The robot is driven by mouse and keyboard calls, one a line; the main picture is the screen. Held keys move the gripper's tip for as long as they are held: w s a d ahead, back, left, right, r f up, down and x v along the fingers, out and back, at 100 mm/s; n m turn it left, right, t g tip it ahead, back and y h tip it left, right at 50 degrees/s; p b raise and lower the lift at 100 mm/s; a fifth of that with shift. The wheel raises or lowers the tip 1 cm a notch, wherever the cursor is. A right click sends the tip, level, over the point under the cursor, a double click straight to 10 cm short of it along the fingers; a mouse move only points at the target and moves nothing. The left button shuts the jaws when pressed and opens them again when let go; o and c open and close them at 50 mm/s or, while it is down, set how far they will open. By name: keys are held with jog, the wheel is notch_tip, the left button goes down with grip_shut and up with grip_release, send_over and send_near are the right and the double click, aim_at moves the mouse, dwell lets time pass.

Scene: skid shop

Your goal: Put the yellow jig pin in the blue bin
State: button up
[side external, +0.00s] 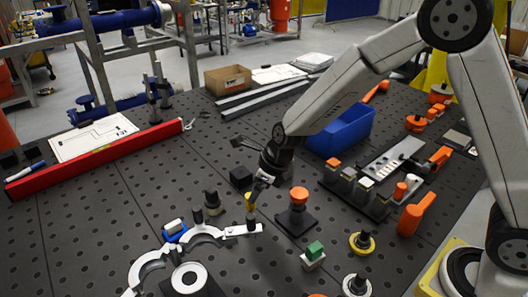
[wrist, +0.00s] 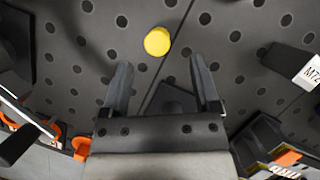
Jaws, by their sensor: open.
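The yellow jig pin (side external: 250,202) stands upright on the dark perforated table, close to the white curved clamp's right end. In the wrist view its round yellow top (wrist: 157,41) shows above and between the two fingertips, apart from both. My gripper (side external: 260,186) is open and empty, pointing down just above and beside the pin; its fingers also show in the wrist view (wrist: 162,75). The blue bin (side external: 345,132) stands further back to the right, partly behind my arm. Its inside is mostly hidden, and I do not make it out in the wrist view.
A white curved clamp (side external: 148,270) lies at the front left. An orange-topped post (side external: 297,212), a green block (side external: 314,250) and a yellow-ringed knob (side external: 362,243) stand to the right. A row of small blocks (side external: 350,188) lies before the bin.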

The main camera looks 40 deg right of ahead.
aim_at(248, 204)
jog(key=shift+x, duration=1.1)
jog(key=shift+x, duration=2.55)
jog(key=shift+a, duration=0.1)
jog(key=shift+c, duration=0.2)
grip_shut()
